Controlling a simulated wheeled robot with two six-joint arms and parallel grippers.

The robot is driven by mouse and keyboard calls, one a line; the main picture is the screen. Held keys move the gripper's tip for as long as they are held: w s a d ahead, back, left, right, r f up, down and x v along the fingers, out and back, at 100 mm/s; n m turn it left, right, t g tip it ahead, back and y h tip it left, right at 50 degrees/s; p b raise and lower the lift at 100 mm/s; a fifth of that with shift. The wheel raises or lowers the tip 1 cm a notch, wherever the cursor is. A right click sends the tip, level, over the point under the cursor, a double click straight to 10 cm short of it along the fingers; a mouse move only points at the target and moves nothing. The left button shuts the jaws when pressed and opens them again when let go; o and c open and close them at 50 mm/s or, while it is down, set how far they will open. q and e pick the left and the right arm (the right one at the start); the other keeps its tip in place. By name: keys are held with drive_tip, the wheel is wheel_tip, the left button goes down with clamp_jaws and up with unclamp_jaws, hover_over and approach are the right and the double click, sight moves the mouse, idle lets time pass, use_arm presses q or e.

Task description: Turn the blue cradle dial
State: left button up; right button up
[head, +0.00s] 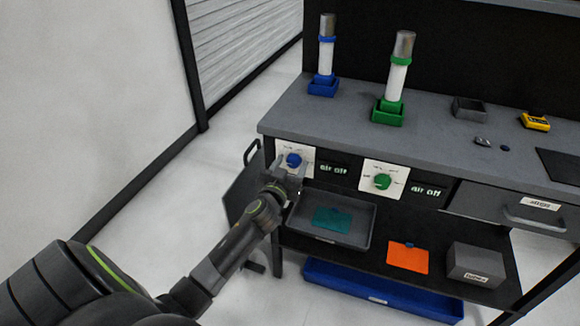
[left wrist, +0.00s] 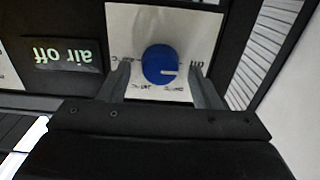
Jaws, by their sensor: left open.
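The blue dial (head: 293,160) sits on a white panel on the front of the bench, below the blue cradle (head: 323,86). My left gripper (head: 291,171) is open at the dial. In the left wrist view the blue dial (left wrist: 160,65) lies between the two fingers of my left gripper (left wrist: 162,80), with a visible gap on each side. A pale pointer mark shows on the dial's face. The display (left wrist: 62,54) beside it reads "air off", upside down in this view. My right gripper is not in view.
A green dial (head: 382,181) with its own "air off" display is to the right. A green cradle (head: 388,112) stands on the bench top (head: 440,150). Below the dials are a grey tray (head: 365,226) with a teal sheet, an orange sheet (head: 407,257) and a grey box (head: 476,265).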

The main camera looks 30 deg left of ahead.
use_arm(q)
drive_tip(key=shift+c, duration=0.4)
drive_tip(key=c, duration=0.9)
